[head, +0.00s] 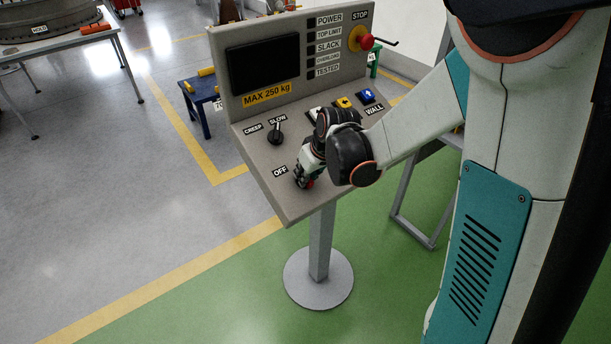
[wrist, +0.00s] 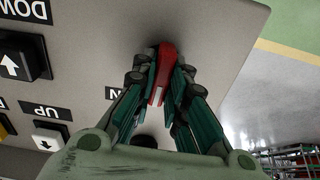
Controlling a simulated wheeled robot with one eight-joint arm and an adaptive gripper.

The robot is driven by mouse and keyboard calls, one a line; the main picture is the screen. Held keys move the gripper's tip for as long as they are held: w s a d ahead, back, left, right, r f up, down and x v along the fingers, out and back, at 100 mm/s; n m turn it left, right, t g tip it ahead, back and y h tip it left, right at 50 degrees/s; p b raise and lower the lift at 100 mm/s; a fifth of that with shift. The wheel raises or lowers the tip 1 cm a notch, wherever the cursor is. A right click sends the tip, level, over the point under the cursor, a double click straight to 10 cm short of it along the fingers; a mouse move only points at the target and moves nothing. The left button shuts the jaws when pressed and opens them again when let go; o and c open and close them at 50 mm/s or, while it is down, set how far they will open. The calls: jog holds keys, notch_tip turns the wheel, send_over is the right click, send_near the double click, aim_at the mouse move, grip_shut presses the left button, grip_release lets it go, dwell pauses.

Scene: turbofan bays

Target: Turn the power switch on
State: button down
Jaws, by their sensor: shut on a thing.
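The power switch is a red handle with a pale stripe (wrist: 166,62), standing on the grey face of the control console (head: 278,212). My gripper (head: 305,180) is down at the console's lower front, right of the OFF label (head: 280,171). In the wrist view my gripper (wrist: 163,78) is shut on the red handle, one finger on each side. A label ending in N (wrist: 115,93) is partly hidden by the left finger. The switch's base is hidden by the fingers. In the head view my wrist covers most of the switch.
The upright panel has a dark screen (head: 263,64), dark lamps beside the POWER label (head: 329,20) and a red stop button (head: 366,42).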

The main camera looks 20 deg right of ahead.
jog(key=m, duration=0.6)
jog(key=shift+d+m+b, duration=0.1)
jog(key=shift+m+b, duration=0.2)
dwell(0.4)
jog(key=c, duration=1.6)
grip_release()
jog(key=v, duration=1.2)
jog(key=shift+s, duration=0.15)
